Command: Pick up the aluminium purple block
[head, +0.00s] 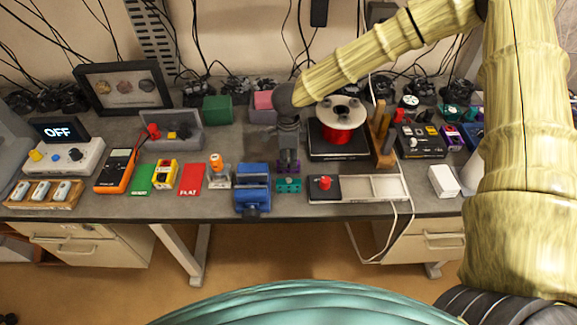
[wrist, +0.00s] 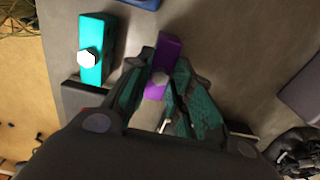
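The purple block (wrist: 158,66) is a narrow bar with a pale round knob or bolt head on it in the wrist view. My gripper (wrist: 161,78) has one finger close against each long side of it, and the fingers look shut on it. In the head view, my gripper (head: 288,164) points down at the bench, and only small bits of the purple block (head: 296,166) show beside the fingertips. I cannot tell if the block is clear of the bench top.
A teal block (head: 288,185) with a pale bolt (wrist: 88,58) lies just in front. A blue vise (head: 252,187) stands to its left. The bench's front edge (head: 230,215) is near.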

